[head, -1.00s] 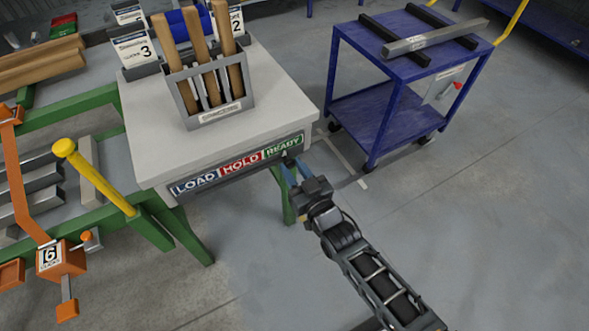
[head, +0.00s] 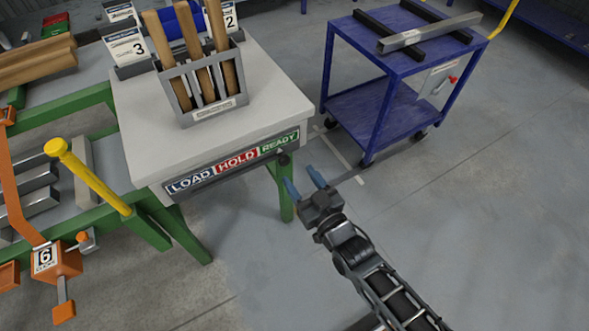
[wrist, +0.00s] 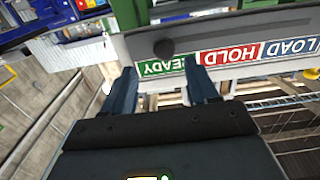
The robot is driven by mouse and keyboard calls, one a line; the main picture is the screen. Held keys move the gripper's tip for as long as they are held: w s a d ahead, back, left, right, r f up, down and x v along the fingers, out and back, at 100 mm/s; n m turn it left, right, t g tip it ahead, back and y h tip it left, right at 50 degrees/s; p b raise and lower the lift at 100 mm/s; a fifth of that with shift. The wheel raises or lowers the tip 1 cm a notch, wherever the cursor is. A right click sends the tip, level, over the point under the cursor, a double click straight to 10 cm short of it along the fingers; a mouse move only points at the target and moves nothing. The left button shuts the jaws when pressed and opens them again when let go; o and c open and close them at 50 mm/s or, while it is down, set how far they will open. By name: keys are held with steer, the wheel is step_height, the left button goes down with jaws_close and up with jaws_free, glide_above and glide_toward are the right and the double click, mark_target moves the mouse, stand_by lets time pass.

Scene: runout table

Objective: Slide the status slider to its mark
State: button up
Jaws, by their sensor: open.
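The status slider is a dark round knob (head: 284,159) on a dark rail along the front edge of the grey table. It sits at the lower edge of the green READY panel (head: 280,144), at the right end of the strip. The blue LOAD panel (head: 190,182) and red HOLD panel (head: 238,162) lie to its left. The wrist view also shows the knob (wrist: 163,47), beside the READY lettering. My gripper (head: 302,178) is open and empty, in front of the table's right corner. Its blue fingers point toward the knob, apart from it.
A grey rack (head: 215,103) of wooden-handled tools stands on the table (head: 175,140). A blue cart (head: 375,110) with a metal bar stands at the back right. A yellow lever (head: 95,180) and orange stop are at left. The floor at right is clear.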

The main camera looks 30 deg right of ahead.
steer(key=shift+s, duration=1.4)
steer(key=s+r+g, duration=0.1)
steer(key=s+r, duration=0.2)
steer(key=s, duration=0.6)
steer(key=s+r, duration=0.2)
steer(key=s, duration=0.7)
steer(key=s+r+g, duration=0.2)
steer(key=s+r, duration=1.1)
steer(key=r, duration=0.2)
steer(key=shift+s+r, duration=0.15)
steer(key=shift+s, duration=0.15)
steer(key=shift+a, duration=0.1)
